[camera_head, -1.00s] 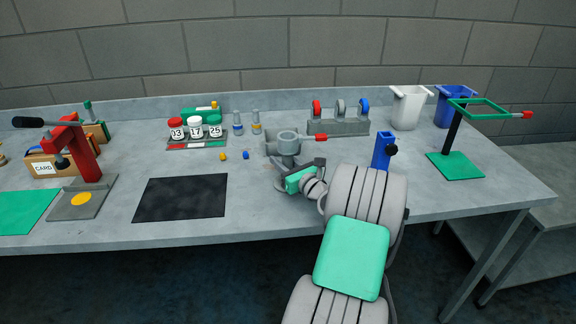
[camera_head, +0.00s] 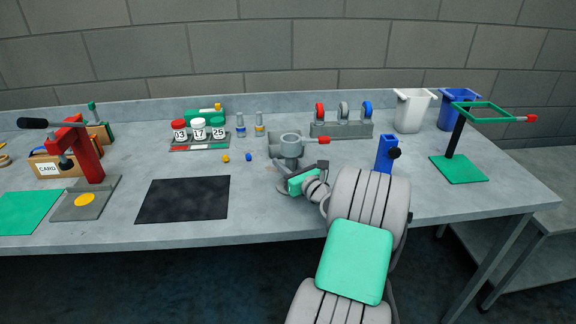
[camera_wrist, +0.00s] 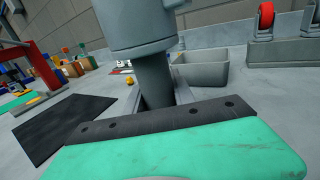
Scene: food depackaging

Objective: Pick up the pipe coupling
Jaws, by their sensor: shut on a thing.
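The pipe coupling appears to be the grey upright piece (camera_head: 290,147) with a wide round top, near the middle of the bench. In the wrist view its wide cylinder (camera_wrist: 140,25) fills the top and its narrower stem (camera_wrist: 155,80) runs down between my fingers. My gripper (camera_head: 288,166) is shut on the stem, low over the bench; it also shows in the wrist view (camera_wrist: 158,100). The coupling looks upright. Its lower end is hidden by my gripper, so I cannot tell whether it touches the bench.
A grey open bin (camera_wrist: 202,76) lies just behind the coupling. A rack of coloured wheels (camera_head: 342,129) stands behind right, a blue stand (camera_head: 386,153) to the right. A black mat (camera_head: 183,200) lies left.

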